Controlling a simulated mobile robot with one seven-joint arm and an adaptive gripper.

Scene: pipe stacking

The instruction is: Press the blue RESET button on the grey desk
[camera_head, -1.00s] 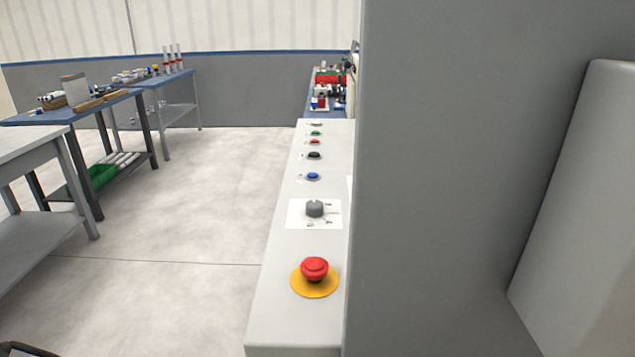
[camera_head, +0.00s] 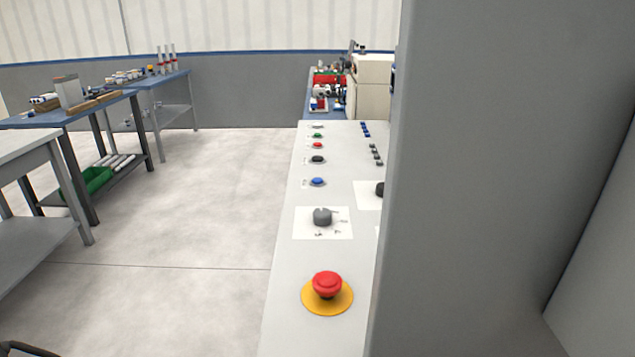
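The grey desk (camera_head: 285,277) is a long light panel running away from me in the middle of the view. The blue button (camera_head: 317,181) sits on it in a row, between a black button and a grey rotary knob; its label is too small to read. My gripper is not in view, unless the dark piece at the bottom left corner is part of me, which I cannot tell. A large grey surface close on the right hides the desk's right part.
A red mushroom button (camera_head: 327,284) on a yellow disc is nearest on the desk, with the grey knob (camera_head: 322,216) behind it. Black (camera_head: 317,159), red and green buttons lie beyond. Workbenches (camera_head: 72,113) stand at left; the floor (camera_head: 190,225) between is clear.

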